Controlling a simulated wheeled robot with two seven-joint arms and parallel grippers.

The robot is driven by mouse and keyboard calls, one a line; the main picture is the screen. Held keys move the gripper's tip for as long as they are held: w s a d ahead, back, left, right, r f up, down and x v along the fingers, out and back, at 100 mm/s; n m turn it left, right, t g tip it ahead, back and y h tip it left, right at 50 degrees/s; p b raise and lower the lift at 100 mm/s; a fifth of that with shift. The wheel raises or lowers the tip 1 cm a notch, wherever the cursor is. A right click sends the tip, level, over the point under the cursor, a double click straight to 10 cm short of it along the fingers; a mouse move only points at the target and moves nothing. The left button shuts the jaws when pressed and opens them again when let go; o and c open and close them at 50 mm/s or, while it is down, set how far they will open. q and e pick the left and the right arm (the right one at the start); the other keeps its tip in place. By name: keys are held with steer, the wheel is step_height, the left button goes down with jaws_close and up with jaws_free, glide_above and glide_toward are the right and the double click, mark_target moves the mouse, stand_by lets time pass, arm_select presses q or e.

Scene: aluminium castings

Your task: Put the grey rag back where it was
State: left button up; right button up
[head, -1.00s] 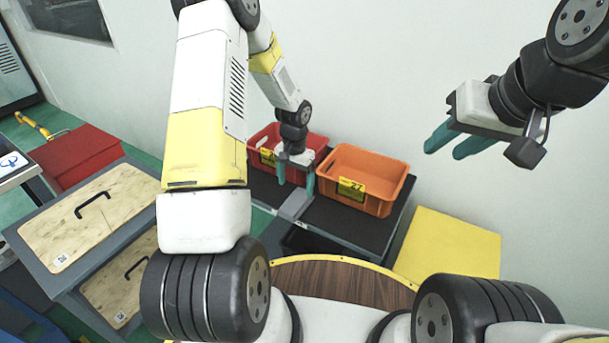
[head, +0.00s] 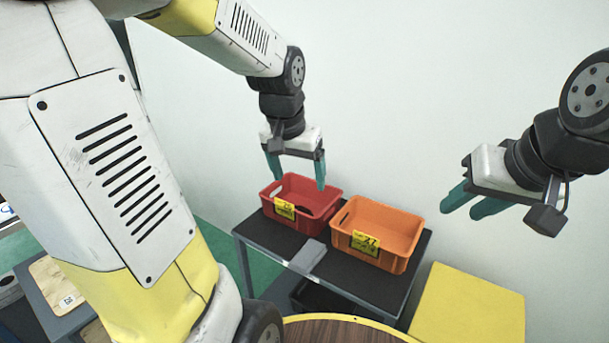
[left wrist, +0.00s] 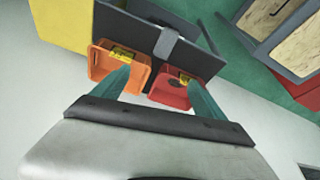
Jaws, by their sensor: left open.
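The grey rag (head: 308,257) lies flat at the front edge of the dark shelf top, in front of the gap between the two bins, and seems to hang over the edge. It also shows in the left wrist view (left wrist: 166,42). My left gripper (head: 298,183) is open and empty, pointing down, well above the rag and over the red bin. Its teal fingers show in the left wrist view (left wrist: 158,82) with nothing between them. My right gripper (head: 461,210) hangs at the right, fingers apart and empty, away from the rag.
A red bin (head: 317,208) with a yellow label and something dark inside stands behind left of the rag. An orange bin (head: 398,220) labelled 27 stands to its right. A yellow block (head: 468,305) and a round wooden top (head: 335,331) are nearer. A wall is behind.

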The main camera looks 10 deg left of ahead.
arm_select(q)
steer(key=s+d+r+n+t+h, duration=0.1)
steer(key=s+r, duration=0.4)
steer(key=s, duration=0.7)
steer(key=shift+d+r+t+h, duration=0.3)
steer(key=shift+d+r+t, duration=0.1)
steer(key=shift+t, duration=0.3)
